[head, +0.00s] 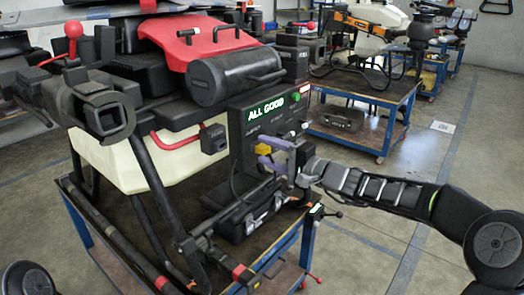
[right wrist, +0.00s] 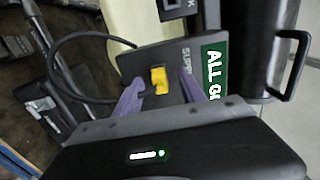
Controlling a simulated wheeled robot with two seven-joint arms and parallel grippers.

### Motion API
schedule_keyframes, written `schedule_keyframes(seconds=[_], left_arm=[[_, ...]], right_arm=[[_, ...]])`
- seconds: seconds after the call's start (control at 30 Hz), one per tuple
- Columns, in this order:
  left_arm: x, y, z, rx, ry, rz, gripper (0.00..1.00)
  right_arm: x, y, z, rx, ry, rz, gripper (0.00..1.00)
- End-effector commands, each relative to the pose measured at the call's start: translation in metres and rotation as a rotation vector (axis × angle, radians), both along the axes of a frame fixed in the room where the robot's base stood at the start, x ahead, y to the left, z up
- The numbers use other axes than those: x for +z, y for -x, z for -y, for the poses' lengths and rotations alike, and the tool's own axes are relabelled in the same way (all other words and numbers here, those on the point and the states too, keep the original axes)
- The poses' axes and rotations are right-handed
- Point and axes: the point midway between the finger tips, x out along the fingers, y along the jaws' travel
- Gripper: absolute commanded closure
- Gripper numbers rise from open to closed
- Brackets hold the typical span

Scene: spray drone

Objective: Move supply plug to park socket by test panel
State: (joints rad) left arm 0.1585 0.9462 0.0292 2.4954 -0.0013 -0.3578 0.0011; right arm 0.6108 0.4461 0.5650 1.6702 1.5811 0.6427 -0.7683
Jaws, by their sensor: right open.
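The yellow supply plug (head: 263,150) sits at the face of the dark test panel (head: 238,122), below its green "ALL GOOD" display. It also shows in the right wrist view (right wrist: 159,79), with a black cable (right wrist: 75,38) looping off to the left, beside lettering that starts "SUPP". My right gripper (head: 262,151) is open, with its purple fingers on either side of the plug. In the right wrist view, the fingertips (right wrist: 161,80) flank the plug with a gap on each side. I cannot make out the park socket. My left gripper is not in view.
The panel is mounted on a large drone with a cream tank (head: 168,155) and black legs, standing on a blue-framed cart (head: 285,250). A black case (head: 250,215) lies on the cart below the panel. Another cart (head: 350,125) stands behind. Open floor lies to the right.

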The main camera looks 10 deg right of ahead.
Motion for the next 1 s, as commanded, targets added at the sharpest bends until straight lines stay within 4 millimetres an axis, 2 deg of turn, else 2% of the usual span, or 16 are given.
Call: schedule_keyframes(seconds=[0.2, 0.57, 1.0], left_arm=[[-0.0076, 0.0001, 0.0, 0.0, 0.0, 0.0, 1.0], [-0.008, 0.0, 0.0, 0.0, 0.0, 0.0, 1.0], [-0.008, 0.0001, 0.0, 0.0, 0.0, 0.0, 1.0]], right_arm=[[-0.0016, 0.0001, 0.0001, 0.0, 0.0, 0.0, 0.53], [-0.0002, 0.0001, 0.0001, 0.0, 0.0, 0.0, 0.53], [-0.0003, 0.0001, 0.0001, 0.0, 0.0, 0.0, 0.88]])
